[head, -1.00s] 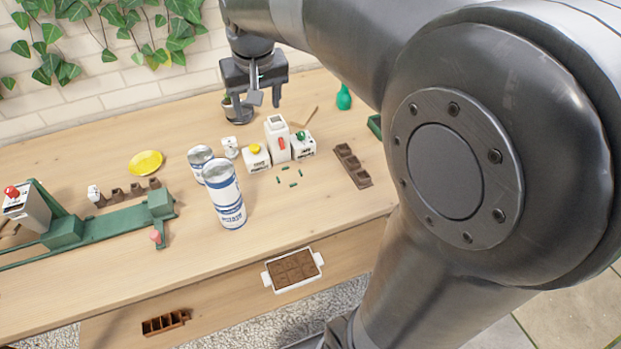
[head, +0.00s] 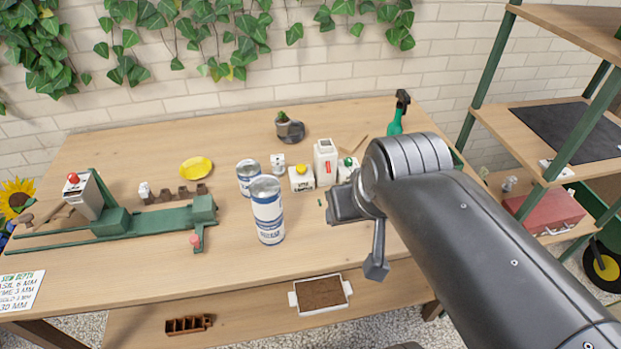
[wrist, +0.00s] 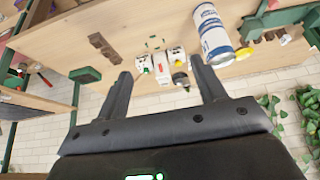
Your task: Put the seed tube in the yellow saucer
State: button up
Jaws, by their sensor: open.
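The yellow saucer (head: 196,168) lies at the back left of the bench and looks empty; it also shows at the right of the wrist view (wrist: 285,39). A small red piece (wrist: 159,67) shows at the middle dispenser in the wrist view. I cannot tell which is the seed tube. My gripper (wrist: 161,72) is open and empty, its fingers apart toward the dispensers.
Two blue-and-white cans (head: 267,212) (head: 248,178) stand between the dispensers (head: 326,163) and the saucer. A green rail fixture (head: 130,222) and brown pot strip (head: 180,194) are at left. A cactus pot (head: 290,130) and green spray bottle (head: 397,115) stand behind.

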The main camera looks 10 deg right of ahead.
jog(key=w+a+r+g, duration=0.1)
jog(key=w+r, duration=0.2)
jog(key=w, duration=0.8)
jog(key=g, duration=0.5)
send_over(277, 157)
notch_tip(277, 157, down, 19)
jog(key=shift+s+d, duration=0.1)
notch_tip(277, 157, down, 11)
jog(key=shift+c, duration=0.2)
